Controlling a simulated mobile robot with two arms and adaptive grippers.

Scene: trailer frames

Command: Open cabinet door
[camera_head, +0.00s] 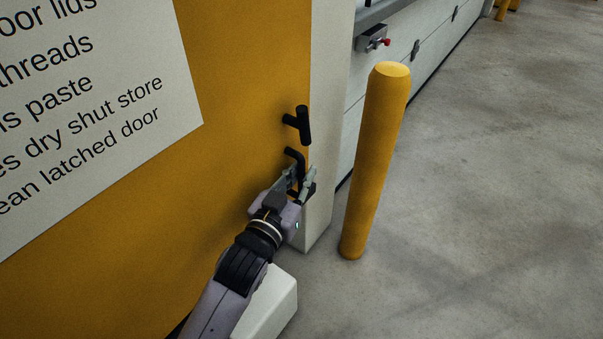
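The yellow cabinet door (245,110) fills the left of the head view and looks shut against the pale frame post (328,110). A black T-shaped handle (303,124) sticks out near the door's right edge. Below it is a second, bent black handle (295,160). My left gripper (301,178) is at this lower handle, its fingers pointing up and apart. The fingers overlap the handle's lower part in the picture; I cannot tell whether they touch it. My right gripper is not in view.
A yellow bollard (375,165) stands on the floor just right of the frame post. A white block (268,305) sits low beside my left arm. A white sign (90,110) with black text is on the door. The concrete floor (490,200) at right is clear.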

